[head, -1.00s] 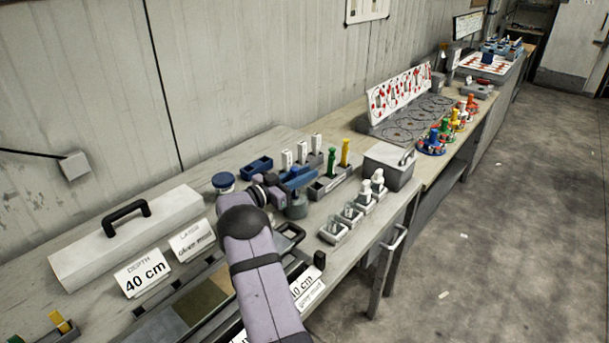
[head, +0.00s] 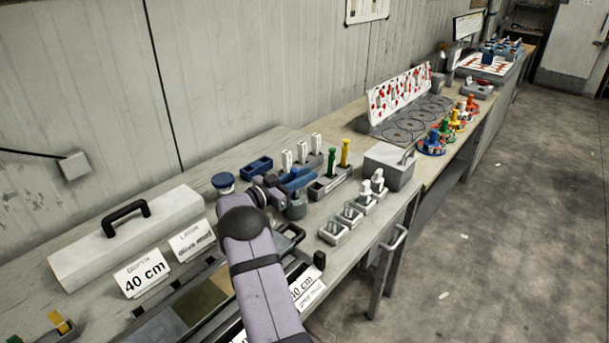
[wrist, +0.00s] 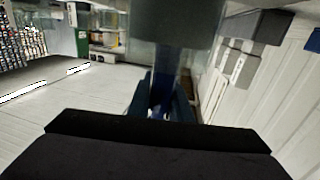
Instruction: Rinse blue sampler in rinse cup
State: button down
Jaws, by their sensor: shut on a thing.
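My gripper (head: 291,184) is over the middle of the bench, shut on the blue sampler. In the wrist view the sampler's dark blue shaft (wrist: 164,85) stands between the jaws, with a grey block across the top of the picture. A round grey vessel (head: 297,209) stands directly below my gripper. I cannot tell for sure which of these is the rinse cup. The sampler's lower end is hidden in the head view.
A grey rack with a green sampler (head: 331,161) and a yellow sampler (head: 345,152) stands right of my gripper. Grey holders with white bottles (head: 365,193) line the front edge. A blue tray (head: 257,167) lies behind. A grey box (head: 389,166) stands farther right.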

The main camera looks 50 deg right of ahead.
dwell(0.5)
jog(key=shift+r+p, duration=0.5)
jog(key=shift+r, duration=0.15)
jog(key=shift+f, duration=0.15)
jog(key=shift+f+b, duration=0.5)
jog(key=shift+f, duration=0.1)
jog(key=shift+r, duration=0.15)
jog(key=shift+r+p, duration=0.55)
jog(key=shift+r, duration=0.05)
notch_tip(320, 180, up, 8)
jog(key=p, duration=0.5)
jog(key=shift+r+p, duration=0.25)
jog(key=shift+p, duration=0.15)
dwell(0.4)
